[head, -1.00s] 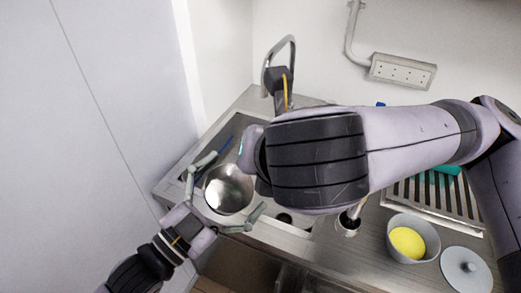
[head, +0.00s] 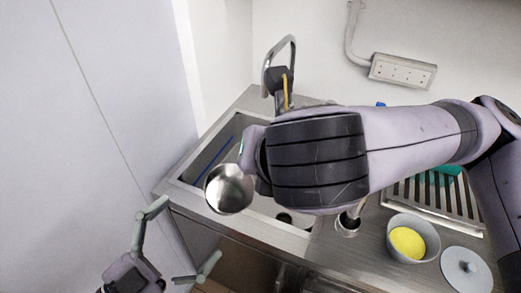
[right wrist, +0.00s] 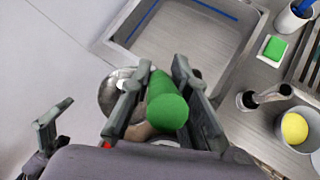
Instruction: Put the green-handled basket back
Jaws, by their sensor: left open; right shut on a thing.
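The green-handled basket shows as a round metal bowl (head: 229,190) over the front left of the sink in the head view. Its green handle (right wrist: 168,110) fills the middle of the right wrist view, where its metal rim (right wrist: 113,92) shows beside the fingers. My right gripper (right wrist: 158,82) is shut on the handle; in the head view my right arm hides it. My left gripper (head: 181,237) is open and empty, below and left of the basket and apart from it, in front of the counter edge.
The sink (head: 205,150) has a tall tap (head: 284,62) behind it. Right of it stand a metal cup (head: 347,226), a grey bowl (head: 426,230) with yellow contents, and a round lid (head: 466,270). A slatted drain (head: 430,205) lies behind. A wall closes the left.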

